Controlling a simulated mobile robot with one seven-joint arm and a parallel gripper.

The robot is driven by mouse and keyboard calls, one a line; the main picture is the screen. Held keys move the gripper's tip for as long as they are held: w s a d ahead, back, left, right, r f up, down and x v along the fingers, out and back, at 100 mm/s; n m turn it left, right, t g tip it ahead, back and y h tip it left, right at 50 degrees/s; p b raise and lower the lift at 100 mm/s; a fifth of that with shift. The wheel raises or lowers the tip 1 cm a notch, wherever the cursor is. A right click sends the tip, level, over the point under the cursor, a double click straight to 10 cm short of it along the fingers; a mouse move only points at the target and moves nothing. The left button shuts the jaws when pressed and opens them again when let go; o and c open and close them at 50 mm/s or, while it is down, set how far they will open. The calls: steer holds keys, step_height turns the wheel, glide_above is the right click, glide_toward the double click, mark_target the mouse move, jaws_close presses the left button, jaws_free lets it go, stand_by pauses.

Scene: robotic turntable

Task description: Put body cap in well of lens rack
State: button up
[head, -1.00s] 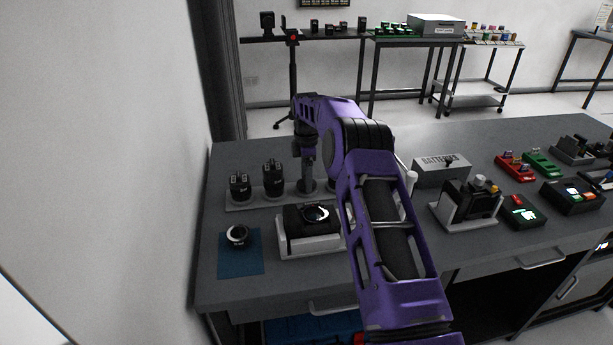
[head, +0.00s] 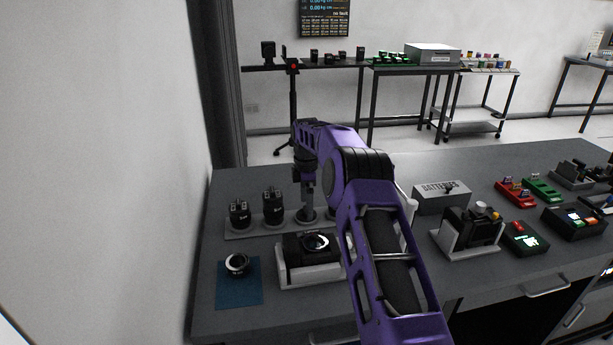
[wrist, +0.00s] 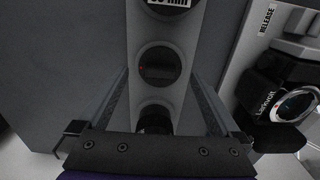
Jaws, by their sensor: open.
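The lens rack (head: 258,229) is a long grey strip on the bench. Two black lenses stand in its left wells. My gripper (head: 308,209) points down over a round well further right on it. In the wrist view my open gripper (wrist: 158,82) has one finger on each side of the rack. Between the fingertips is a round dark well (wrist: 158,66) with a small red spot. I cannot tell whether the body cap lies in it. I see no body cap for sure elsewhere. The rack's right end is partly hidden by my arm.
A camera (head: 300,248) with its round mount facing up sits in a pale cradle in front of the rack. A black piece with a pale ring (head: 237,264) lies on a blue mat (head: 239,291). A batteries box (head: 440,197) stands to the right.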

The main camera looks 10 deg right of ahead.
step_height(320, 180, up, 16)
steer(key=p, duration=0.1)
steer(key=shift+f, duration=0.25)
steer(key=shift+a+r, duration=0.1)
